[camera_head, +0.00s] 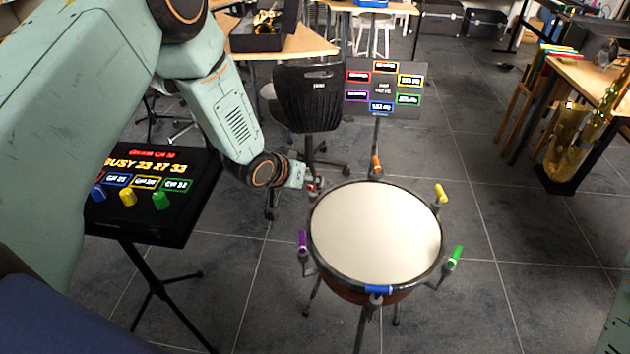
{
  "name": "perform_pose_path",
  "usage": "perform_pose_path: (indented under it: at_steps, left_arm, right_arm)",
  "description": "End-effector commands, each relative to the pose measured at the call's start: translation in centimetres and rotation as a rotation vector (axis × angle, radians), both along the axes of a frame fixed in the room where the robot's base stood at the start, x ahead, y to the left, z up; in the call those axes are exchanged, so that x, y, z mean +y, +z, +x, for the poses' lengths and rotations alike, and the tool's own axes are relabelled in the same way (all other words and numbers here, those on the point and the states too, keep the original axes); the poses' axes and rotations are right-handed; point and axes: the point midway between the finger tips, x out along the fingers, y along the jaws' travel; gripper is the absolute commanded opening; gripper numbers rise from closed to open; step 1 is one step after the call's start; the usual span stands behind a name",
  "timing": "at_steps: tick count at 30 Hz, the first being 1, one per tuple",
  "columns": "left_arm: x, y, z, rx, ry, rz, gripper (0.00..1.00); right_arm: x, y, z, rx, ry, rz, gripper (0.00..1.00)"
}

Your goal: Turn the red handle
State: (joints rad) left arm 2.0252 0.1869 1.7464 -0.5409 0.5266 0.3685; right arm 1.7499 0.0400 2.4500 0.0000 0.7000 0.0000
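A drum (375,235) with a round white head stands on a stand in the middle of the camera_head view. Coloured handles sit around its rim: orange (377,165) at the far side, yellow (441,193) and green (455,255) at the right, blue (378,290) at the near side and purple (302,241) at the left. My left gripper (312,185) is at the drum's upper left rim. A small bit of red shows at its fingertips, which is likely the red handle, mostly hidden. Whether the fingers are closed on it, I cannot tell. My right gripper is out of view.
A dark panel (180,225) with lit labels and coloured knobs stands on a tripod at the left. A sign (385,90) with coloured labels stands behind the drum. A black chair (308,98) is beyond my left gripper. Floor right of the drum is clear.

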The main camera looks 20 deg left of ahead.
Motion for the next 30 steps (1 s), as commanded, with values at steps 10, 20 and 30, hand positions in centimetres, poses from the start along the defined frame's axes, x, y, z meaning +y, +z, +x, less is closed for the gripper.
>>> perform_pose_path:
  at_steps: [10, 20, 30]
  left_arm:
    - [-0.8, -2.5, 2.4, 0.001, -0.002, 0.0, 0.36]
    - [-0.9, -2.6, 2.8, 0.0, -0.001, 0.0, 0.36]
    - [-0.9, -2.6, 2.7, 0.0, -0.001, 0.0, 0.07]
  right_arm:
    - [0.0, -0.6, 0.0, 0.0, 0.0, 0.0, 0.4]
    - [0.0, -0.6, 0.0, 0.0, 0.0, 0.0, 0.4]
    - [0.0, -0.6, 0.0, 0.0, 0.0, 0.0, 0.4]
